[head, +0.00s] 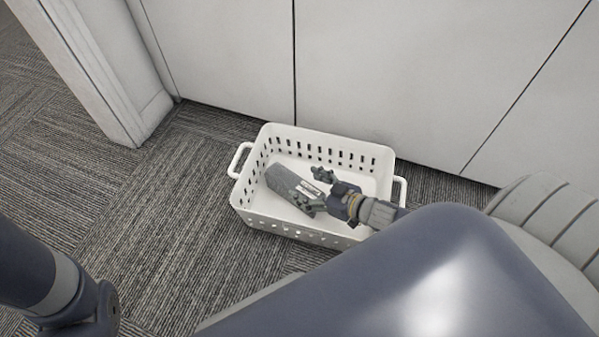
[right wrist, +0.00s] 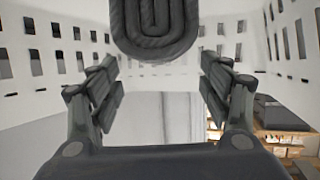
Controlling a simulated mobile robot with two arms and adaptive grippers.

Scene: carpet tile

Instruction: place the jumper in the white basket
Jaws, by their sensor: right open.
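The white basket (head: 268,219) stands on the carpet, with slotted walls and a handle at each end. The jumper (head: 283,181) is a dark grey rolled bundle with a small pale label, lying inside the basket on its floor. My right gripper (head: 314,188) reaches into the basket at the jumper's right end, its fingers spread. In the right wrist view the jumper's coiled end (right wrist: 155,27) is at the top, beyond the open fingers (right wrist: 160,82), with clear space between them. My left gripper is out of view; only part of my left arm shows.
White panels (head: 400,75) rise close behind the basket, and a white frame post (head: 85,70) stands at the left. Striped grey carpet (head: 150,215) is free to the left of the basket. In the right wrist view, shelf-like clutter (right wrist: 275,130) shows at lower right.

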